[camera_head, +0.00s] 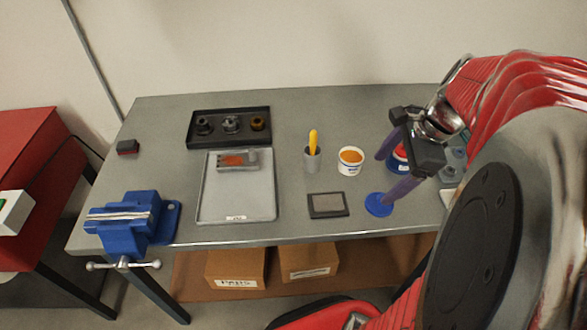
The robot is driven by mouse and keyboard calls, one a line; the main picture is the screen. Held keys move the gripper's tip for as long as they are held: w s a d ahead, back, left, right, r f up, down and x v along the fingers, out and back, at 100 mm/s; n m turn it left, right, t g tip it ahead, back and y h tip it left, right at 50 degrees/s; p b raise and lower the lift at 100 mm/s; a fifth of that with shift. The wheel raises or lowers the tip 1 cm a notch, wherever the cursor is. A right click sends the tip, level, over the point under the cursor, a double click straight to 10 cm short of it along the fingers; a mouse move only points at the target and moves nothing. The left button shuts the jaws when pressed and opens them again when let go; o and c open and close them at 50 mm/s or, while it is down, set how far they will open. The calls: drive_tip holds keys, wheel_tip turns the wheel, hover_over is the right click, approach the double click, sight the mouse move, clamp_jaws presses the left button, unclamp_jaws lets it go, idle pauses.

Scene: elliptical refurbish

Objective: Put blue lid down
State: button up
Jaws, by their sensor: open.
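The blue lid (375,206) lies flat on the grey table near its front edge, right of the centre. My gripper (387,178) is above the right part of the table with its two purple fingers spread apart. The nearer fingertip is right over or at the lid's edge; I cannot tell if it touches. The other fingertip is farther back, beside a blue and red container (398,160) that is partly hidden behind my gripper. A white tub (350,161) with orange contents stands open to the left of my gripper.
A grey cup with a yellow-handled tool (312,158) and a dark framed pad (328,205) stand left of the lid. A grey tray (237,205), a black tray of parts (228,142) and a blue vise (130,225) are farther left. The table's front edge is close to the lid.

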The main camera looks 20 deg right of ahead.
drive_tip(key=s+a+r+n+t+h, duration=0.1)
drive_tip(key=a+r+n, duration=0.1)
drive_tip(key=a+n, duration=0.8)
drive_tip(key=s+a+r+n+t+h, duration=0.1)
drive_tip(key=a+r+n, duration=0.1)
drive_tip(key=a+n, duration=0.8)
drive_tip(key=shift+a+n+t, duration=0.35)
drive_tip(key=shift+n+t, duration=0.05)
drive_tip(key=shift+n, duration=0.8)
